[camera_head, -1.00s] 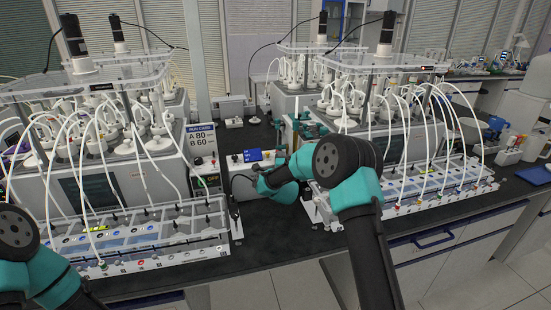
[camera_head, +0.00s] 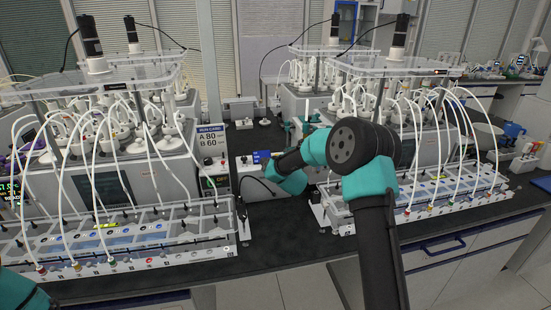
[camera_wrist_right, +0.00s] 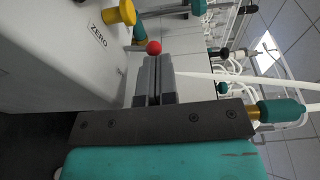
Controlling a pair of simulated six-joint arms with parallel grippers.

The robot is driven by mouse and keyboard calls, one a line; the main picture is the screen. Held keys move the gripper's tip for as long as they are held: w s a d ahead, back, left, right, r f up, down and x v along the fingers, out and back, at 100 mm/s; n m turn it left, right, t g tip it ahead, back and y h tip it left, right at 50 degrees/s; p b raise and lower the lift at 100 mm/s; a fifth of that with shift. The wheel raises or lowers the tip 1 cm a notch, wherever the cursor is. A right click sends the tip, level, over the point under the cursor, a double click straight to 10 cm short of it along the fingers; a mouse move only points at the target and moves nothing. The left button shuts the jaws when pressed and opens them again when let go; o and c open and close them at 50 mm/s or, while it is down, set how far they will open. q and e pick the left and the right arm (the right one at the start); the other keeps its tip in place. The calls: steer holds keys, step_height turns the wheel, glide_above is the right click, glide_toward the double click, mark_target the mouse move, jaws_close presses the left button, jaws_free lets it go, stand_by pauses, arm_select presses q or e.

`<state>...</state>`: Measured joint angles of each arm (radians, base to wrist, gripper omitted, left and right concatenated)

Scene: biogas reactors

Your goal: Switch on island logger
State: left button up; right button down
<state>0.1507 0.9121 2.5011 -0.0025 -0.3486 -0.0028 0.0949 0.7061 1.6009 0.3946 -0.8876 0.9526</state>
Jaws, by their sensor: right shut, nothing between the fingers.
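The island logger appears to be the white box (camera_head: 250,168) with a small blue display (camera_head: 262,156), between the two reactor benches in the head view. My right gripper (camera_head: 270,174) is at its front, partly hidden by my own wrist. In the right wrist view my right gripper (camera_wrist_right: 154,66) is shut and empty. A red ball-shaped knob (camera_wrist_right: 153,47) lies just beyond its fingertips; I cannot tell whether they touch. A yellow knob (camera_wrist_right: 121,14) sits beside a "ZERO" label on a pale panel (camera_wrist_right: 70,45). My left gripper is out of view.
A reactor unit with looping white tubes and a clear vial rack (camera_head: 130,240) stands at left. Another rack (camera_head: 430,200) stands at right. A "RUN CARD" sign (camera_head: 211,142) reads A 80, B 60. The dark bench front (camera_head: 285,232) between the racks is clear.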

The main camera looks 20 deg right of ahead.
steer(key=shift+w+r, duration=0.15)
steer(key=shift+w, duration=0.05)
steer(key=shift+w+d+r, duration=0.1)
steer(key=shift+d, duration=0.05)
steer(key=shift+w, duration=0.1)
steer(key=shift+r, duration=0.1)
stand_by(0.4)
steer(key=r+v, duration=0.2)
steer(key=v, duration=0.7)
steer(key=shift+s, duration=0.3)
